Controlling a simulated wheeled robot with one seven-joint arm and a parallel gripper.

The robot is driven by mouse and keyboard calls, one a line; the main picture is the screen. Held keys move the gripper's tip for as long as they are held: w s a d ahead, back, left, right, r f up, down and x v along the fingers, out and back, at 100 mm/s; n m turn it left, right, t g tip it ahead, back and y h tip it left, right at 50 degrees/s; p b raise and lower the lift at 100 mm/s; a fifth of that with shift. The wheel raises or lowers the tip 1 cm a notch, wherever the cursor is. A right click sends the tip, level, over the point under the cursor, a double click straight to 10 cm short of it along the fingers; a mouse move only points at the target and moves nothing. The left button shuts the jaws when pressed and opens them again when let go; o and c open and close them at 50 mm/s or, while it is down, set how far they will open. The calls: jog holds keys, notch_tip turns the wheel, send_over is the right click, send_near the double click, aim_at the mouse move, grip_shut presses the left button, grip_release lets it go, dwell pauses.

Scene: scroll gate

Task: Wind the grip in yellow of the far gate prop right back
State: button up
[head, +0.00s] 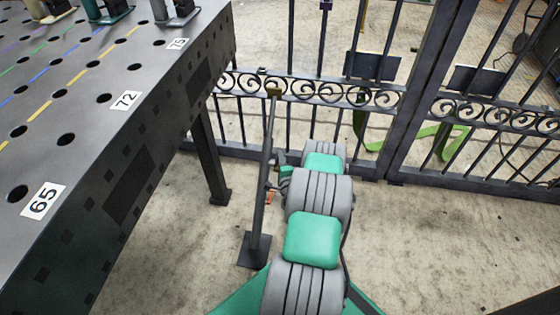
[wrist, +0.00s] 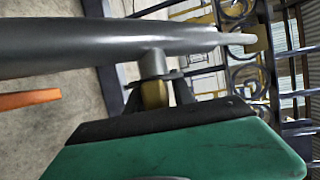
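The gate prop (head: 262,185) is a dark grey bar that leans from a floor plate up to the gate's scroll rail. In the wrist view its bar (wrist: 80,48) crosses the top of the picture. A short grey stub comes off the bar and ends in a dull yellow grip (wrist: 155,93). My gripper (wrist: 157,92) has one dark finger on each side of this grip, and they appear to be against it. The fingertips are partly hidden behind the stub's collar. In the head view my gripper (head: 283,172) is beside the prop's middle, largely hidden by my arm.
The dark gate (head: 330,92) with scrollwork stands behind the prop. A perforated metal table (head: 85,100) fills the left, its leg (head: 208,160) near the prop. The prop's floor plate (head: 254,250) stands left of my arm. Bare concrete (head: 450,240) lies open at right.

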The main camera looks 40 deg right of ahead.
grip_shut()
jog(key=shift+r+p, duration=0.1)
jog(key=shift+p, duration=0.25)
